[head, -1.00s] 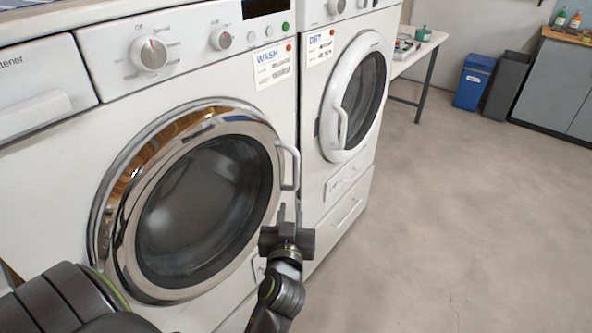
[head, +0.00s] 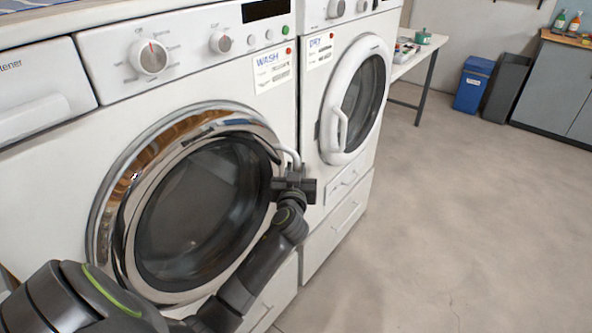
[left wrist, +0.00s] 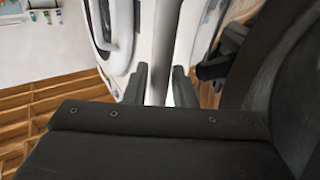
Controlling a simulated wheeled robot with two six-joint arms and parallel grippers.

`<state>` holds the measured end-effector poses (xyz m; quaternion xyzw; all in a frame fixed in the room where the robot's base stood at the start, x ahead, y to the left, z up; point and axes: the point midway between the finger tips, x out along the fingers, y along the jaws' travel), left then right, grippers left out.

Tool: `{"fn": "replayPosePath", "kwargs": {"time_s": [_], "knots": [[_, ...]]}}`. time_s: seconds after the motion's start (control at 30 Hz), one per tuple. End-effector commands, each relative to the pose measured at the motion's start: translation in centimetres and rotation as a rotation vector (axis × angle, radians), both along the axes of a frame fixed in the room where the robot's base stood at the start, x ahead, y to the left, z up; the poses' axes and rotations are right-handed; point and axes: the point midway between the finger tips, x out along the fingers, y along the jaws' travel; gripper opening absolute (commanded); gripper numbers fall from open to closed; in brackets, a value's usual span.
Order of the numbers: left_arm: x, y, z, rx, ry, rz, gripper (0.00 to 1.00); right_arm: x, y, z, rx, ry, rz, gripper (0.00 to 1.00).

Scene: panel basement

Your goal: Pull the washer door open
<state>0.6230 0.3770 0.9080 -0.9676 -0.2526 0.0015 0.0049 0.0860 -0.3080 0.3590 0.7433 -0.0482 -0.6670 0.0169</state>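The white washer (head: 45,190), labelled WASH, has a round door (head: 130,195) with a chrome ring and dark glass. Its pale handle (head: 292,156) is at the door's right edge. My left gripper (head: 292,170) is at the handle, hiding its lower part. In the left wrist view, the two dark fingers (left wrist: 160,88) are apart, with a grey upright bar (left wrist: 167,40), seemingly the handle, between them. A bright slit shows beside the right finger, so no firm grip is visible. The door looks shut or nearly so; a small gap cannot be ruled out. My right gripper is out of view.
A dryer (head: 312,90) with a white-rimmed door stands just right of the washer. Farther back are a table (head: 425,53), a blue bin (head: 472,85) and a grey cabinet (head: 550,85). The floor (head: 450,220) at right is clear.

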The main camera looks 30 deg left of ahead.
Motion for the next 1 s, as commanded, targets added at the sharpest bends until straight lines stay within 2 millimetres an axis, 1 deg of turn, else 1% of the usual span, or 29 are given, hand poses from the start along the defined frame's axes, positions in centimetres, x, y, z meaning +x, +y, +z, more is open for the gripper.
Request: {"fn": "replayPosePath", "kwargs": {"time_s": [0.1,0.37,0.53,0.57,0.83,0.93,1.0], "knots": [[0.4,0.2,0.0,0.000,0.000,0.000,0.23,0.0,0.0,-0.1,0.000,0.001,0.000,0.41],[0.5,0.3,0.0,0.000,0.000,0.000,0.23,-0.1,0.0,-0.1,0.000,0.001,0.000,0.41],[0.5,0.3,0.0,0.000,0.000,0.000,0.01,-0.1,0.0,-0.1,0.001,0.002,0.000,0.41],[0.5,0.3,0.0,0.000,0.000,0.000,0.00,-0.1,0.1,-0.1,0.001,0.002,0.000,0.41],[0.4,0.2,0.0,0.000,0.001,-0.002,0.00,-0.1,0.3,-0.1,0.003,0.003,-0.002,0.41],[0.3,-0.4,-0.1,-0.002,0.002,-0.014,0.00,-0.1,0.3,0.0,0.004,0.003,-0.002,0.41],[0.1,-1.2,-0.2,-0.003,0.005,-0.030,0.00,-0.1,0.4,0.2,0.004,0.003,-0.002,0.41]]}}
